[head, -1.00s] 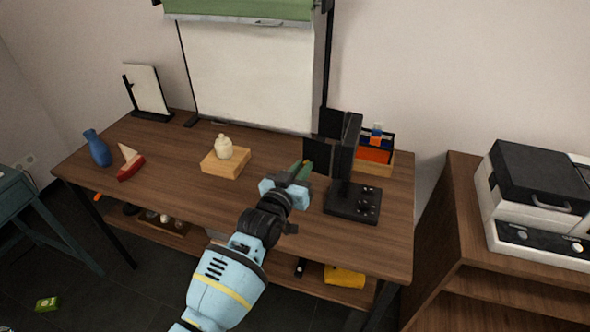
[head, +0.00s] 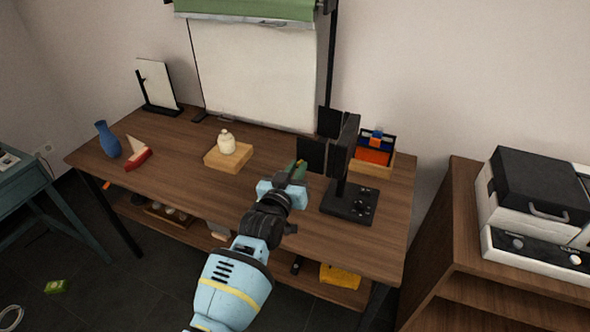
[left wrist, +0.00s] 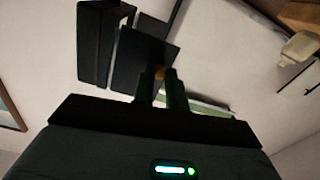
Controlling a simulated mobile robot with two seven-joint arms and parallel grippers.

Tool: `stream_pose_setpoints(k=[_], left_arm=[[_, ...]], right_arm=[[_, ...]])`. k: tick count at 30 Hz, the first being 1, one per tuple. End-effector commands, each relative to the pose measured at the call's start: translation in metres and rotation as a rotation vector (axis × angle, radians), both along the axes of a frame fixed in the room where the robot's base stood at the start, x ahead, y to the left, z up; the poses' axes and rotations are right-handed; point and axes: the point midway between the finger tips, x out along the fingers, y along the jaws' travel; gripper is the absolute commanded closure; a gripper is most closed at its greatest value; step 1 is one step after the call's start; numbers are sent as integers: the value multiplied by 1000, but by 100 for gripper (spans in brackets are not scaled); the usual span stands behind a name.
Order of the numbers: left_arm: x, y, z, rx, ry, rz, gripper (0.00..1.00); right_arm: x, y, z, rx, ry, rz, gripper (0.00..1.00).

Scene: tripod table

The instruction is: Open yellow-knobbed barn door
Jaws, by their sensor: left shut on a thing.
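A black studio light (head: 345,150) stands on a control base (head: 350,201) at the right of the desk. Black flat barn-door panels (head: 312,154) stick out from its head; they also show in the left wrist view (left wrist: 145,58). A small yellow-orange knob (left wrist: 160,72) sits at a panel's edge, between my left fingertips. My left gripper (head: 299,171), also in the left wrist view (left wrist: 160,84), is shut on that knob. The fingers largely hide the knob, and it cannot be made out in the head view. My right gripper is not in view.
The wooden desk (head: 180,160) holds a blue vase (head: 108,140), a toy boat (head: 137,153), a white jar on a wooden block (head: 222,158) and an organizer box (head: 373,155) close behind the light. A white backdrop (head: 250,75) stands behind. The desk's middle is clear.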

Motion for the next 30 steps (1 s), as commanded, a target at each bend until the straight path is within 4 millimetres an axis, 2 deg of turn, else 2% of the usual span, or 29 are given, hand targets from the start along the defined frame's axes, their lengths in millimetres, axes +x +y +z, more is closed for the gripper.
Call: stream_pose_setpoints(k=[9,10,15,25,30], left_arm=[[0,-1,2,-2,-4,0,100],[0,-1,2,-2,-4,0,85],[0,0,1,-1,-3,-1,64],[-2,1,0,0,-1,0,64],[-16,7,2,-1,-3,0,64]], right_arm=[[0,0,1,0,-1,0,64],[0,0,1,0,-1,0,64],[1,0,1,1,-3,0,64],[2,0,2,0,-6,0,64],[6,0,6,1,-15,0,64]])
